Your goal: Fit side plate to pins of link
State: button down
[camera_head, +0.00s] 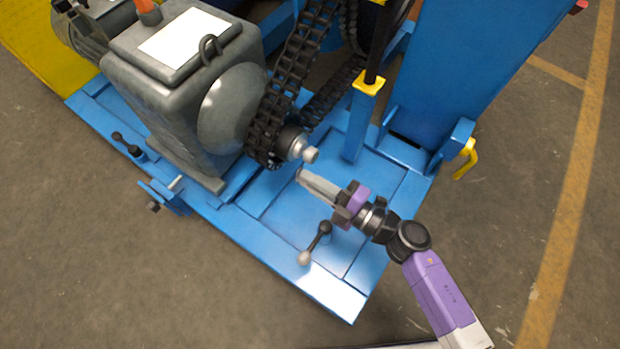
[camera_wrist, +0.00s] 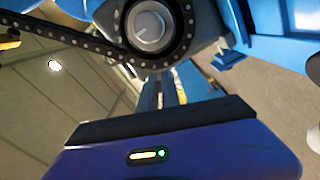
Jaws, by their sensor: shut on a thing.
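My gripper (camera_head: 301,176) is shut, its long grey fingers pointing left and up toward the chain; in the wrist view the narrow fingers (camera_wrist: 163,90) lie below the sprocket. The thing between the fingertips is too small to make out, and I take it to be the side plate. The black roller chain (camera_head: 285,85) runs around the lower sprocket on the shaft (camera_head: 298,147). The fingertips are just below the shaft end, apparently apart from the chain. In the wrist view the chain (camera_wrist: 60,35) wraps the sprocket (camera_wrist: 150,27). The link with its pins cannot be singled out.
The grey gearbox (camera_head: 175,85) stands left of the chain on the blue base frame (camera_head: 290,235). A blue post with a yellow cap (camera_head: 368,86) stands right of the shaft. A ball-ended lever (camera_head: 315,243) stands below my gripper. A blue panel (camera_head: 465,60) rises at right.

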jog(key=shift+x, duration=2.8)
jog(key=shift+p+x, duration=0.5)
jog(key=shift+x, duration=0.3)
dwell(0.3)
jog(key=c, duration=1.5)
grip_release()
jog(key=p+v, duration=0.2)
jog(key=v, duration=0.5)
jog(key=shift+s+d, duration=0.25)
jog(key=shift+s, duration=0.05)
